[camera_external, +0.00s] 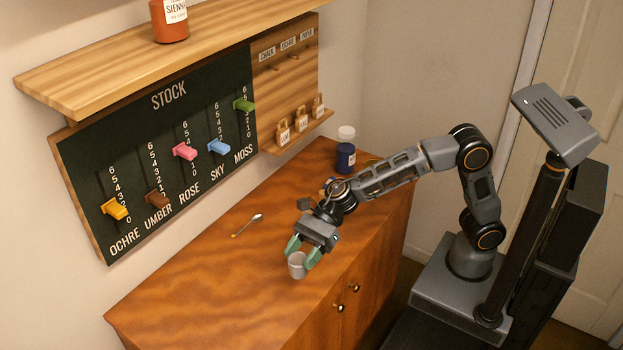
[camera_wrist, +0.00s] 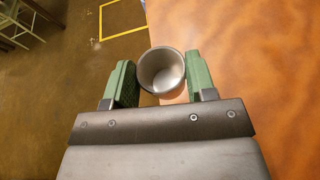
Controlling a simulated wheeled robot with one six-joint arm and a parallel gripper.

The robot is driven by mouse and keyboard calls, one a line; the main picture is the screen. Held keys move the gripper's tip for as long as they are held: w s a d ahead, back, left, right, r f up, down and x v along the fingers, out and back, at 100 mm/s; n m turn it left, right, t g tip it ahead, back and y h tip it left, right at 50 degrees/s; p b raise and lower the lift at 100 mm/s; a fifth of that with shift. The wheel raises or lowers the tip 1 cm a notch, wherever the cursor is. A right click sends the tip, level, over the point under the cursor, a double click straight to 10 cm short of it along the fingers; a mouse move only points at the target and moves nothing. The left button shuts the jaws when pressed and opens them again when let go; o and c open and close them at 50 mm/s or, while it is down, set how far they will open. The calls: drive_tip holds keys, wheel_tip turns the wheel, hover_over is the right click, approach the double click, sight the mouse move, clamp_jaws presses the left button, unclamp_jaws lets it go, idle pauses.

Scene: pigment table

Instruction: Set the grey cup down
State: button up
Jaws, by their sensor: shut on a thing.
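The small grey cup (camera_external: 297,266) is between the green fingers of my gripper (camera_external: 303,254), over the front part of the wooden cabinet top (camera_external: 215,290). In the wrist view the cup (camera_wrist: 162,72) shows its open mouth and looks empty. The two fingers of my gripper (camera_wrist: 162,82) are shut on its sides. The cup looks about upright. In the wrist view it overlaps the cabinet's front edge, with floor beyond on the left. I cannot tell whether its bottom touches the top.
A spoon (camera_external: 247,226) lies behind the cup. A blue jar with a white lid (camera_external: 345,150) stands at the far right end. The stock board (camera_external: 160,150) with coloured sliders and a shelf (camera_external: 170,62) are on the wall. The top left of the cup is clear.

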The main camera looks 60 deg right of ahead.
drive_tip(key=w+a+f+g, duration=0.1)
drive_tip(key=a+f, duration=0.2)
drive_tip(key=w+a+f+n+p, duration=0.1)
drive_tip(key=a+f, duration=0.1)
drive_tip(key=a, duration=0.1)
drive_tip(key=w+a+f+n+g, duration=0.1)
drive_tip(key=w+a+f, duration=0.1)
drive_tip(key=a+f, duration=0.1)
drive_tip(key=shift+f+g+p, duration=0.3)
drive_tip(key=shift+f+p, duration=0.05)
drive_tip(key=shift+w+a+f, duration=0.3)
drive_tip(key=shift+a+f, duration=0.15)
drive_tip(key=shift+f, duration=1.65)
drive_tip(key=shift+f, duration=0.1)
drive_tip(key=o, duration=0.9)
drive_tip(key=shift+o, duration=0.2)
